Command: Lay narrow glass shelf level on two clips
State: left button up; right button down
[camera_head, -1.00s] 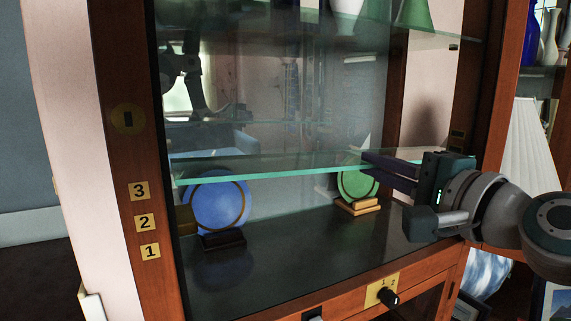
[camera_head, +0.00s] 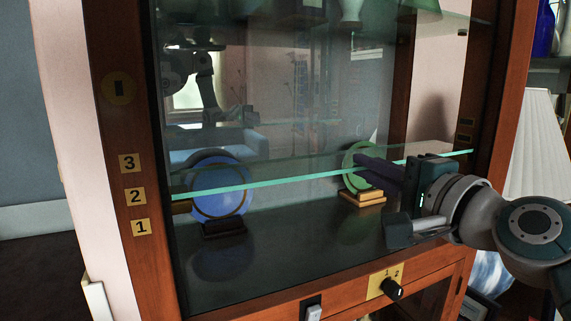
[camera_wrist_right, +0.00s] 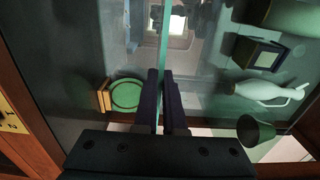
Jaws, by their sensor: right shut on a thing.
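The narrow glass shelf (camera_head: 290,179) is a clear pane with a bright green front edge, spanning the cabinet in the head view. My right gripper (camera_head: 364,168) is shut on its front edge, right of the middle. In the right wrist view the shelf edge (camera_wrist_right: 163,40) runs between the two dark fingers (camera_wrist_right: 160,85). My left gripper is out of view; a robot arm appears only as a reflection.
A blue plate (camera_head: 218,191) and a green plate (camera_head: 355,180) stand on the dark cabinet floor (camera_head: 290,250), behind the shelf edge. An upper glass shelf (camera_head: 445,22) holds vases. Brass labels 3, 2 and 1 (camera_head: 129,163) mark the left post. A knob (camera_head: 391,289) is below.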

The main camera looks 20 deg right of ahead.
jog(key=shift+f, duration=0.15)
dwell(0.5)
jog(key=c, duration=1)
grip_release()
jog(key=shift+o, duration=0.4)
jog(key=shift+f, duration=0.2)
jog(key=s+b, duration=0.1)
jog(key=s, duration=0.8)
jog(key=shift+s+d+r, duration=0.15)
jog(key=shift+s+d, duration=0.2)
jog(key=shift+s, duration=0.05)
